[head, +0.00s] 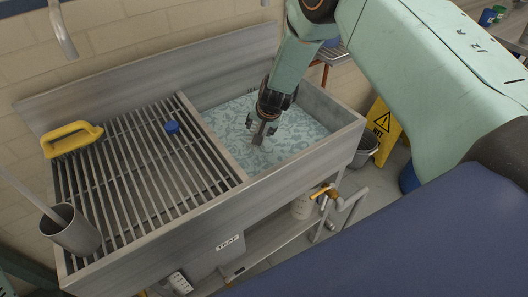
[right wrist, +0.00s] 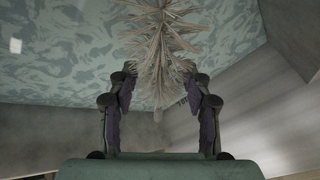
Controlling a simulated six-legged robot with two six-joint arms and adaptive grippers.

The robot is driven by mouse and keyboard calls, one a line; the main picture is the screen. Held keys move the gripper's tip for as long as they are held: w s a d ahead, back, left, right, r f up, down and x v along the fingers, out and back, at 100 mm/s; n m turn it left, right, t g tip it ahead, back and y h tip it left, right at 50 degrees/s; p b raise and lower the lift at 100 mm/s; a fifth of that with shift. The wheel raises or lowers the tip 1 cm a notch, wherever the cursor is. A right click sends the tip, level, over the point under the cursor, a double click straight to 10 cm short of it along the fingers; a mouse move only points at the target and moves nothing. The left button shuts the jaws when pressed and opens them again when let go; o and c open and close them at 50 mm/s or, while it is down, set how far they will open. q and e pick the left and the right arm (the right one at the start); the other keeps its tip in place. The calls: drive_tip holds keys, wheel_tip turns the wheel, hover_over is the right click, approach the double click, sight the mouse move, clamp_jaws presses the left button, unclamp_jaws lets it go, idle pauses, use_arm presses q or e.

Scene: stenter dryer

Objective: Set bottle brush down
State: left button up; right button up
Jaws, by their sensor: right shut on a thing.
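In the head view my right gripper (head: 262,133) points down into the sink basin (head: 335,108), just above the foamy water. In the right wrist view my right gripper (right wrist: 160,95) is shut on the bottle brush (right wrist: 160,50), its two fingers at either side of the bristles. The brush has pale, spread bristles and lies against a backdrop of the foamy water (right wrist: 60,60). In the head view the brush is too small to make out clearly at the fingertips. My left gripper is not in view.
A slatted metal drainboard (head: 150,190) lies left of the basin. A yellow wet-floor sign (head: 382,122) stands at right.

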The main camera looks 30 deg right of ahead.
drive_tip(key=shift+s+f, duration=0.1)
drive_tip(key=shift+f, duration=0.4)
drive_tip(key=shift+s+f+b, duration=0.1)
drive_tip(key=shift+s+b, duration=0.05)
drive_tip(key=shift+b, duration=0.4)
drive_tip(key=shift+a+f+b, duration=0.1)
drive_tip(key=shift+f+b, duration=0.25)
drive_tip(key=b, duration=0.4)
approach(258, 155)
drive_tip(key=shift+w+r, duration=0.1)
drive_tip(key=shift+w, duration=1.05)
drive_tip(key=shift+f+b, duration=0.4)
drive_tip(key=shift+f, duration=0.05)
drive_tip(key=shift+f+b, duration=0.3)
drive_tip(key=shift+f, duration=0.1)
wheel_tip(258, 155, down, 3)
drive_tip(key=b, duration=0.2)
drive_tip(key=shift+b, duration=0.4)
